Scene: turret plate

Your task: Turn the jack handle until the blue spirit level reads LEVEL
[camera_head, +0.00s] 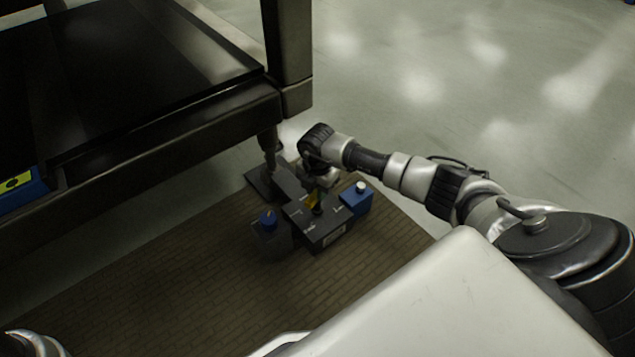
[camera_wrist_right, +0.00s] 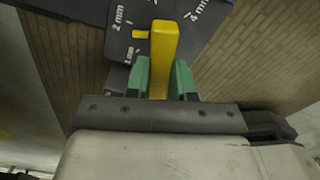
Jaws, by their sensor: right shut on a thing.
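The jack (camera_head: 320,232) is a dark box on the brown mat under the corner of a dark table. Its yellow handle (camera_head: 312,201) stands up from the top. My right gripper (camera_head: 316,184) reaches down to it from above. In the right wrist view the green fingertips (camera_wrist_right: 161,82) are shut on the yellow handle (camera_wrist_right: 163,42). A dark dial face (camera_wrist_right: 118,48) beside it carries "2 mm" and "4 mm" marks, with a small yellow tab near "2 mm". The blue spirit level (camera_head: 22,186) is at the left edge; its yellow-green window is too small to read. My left gripper is out of view.
The table leg (camera_head: 268,145) stands just behind. The brown mat (camera_head: 170,285) is clear in front.

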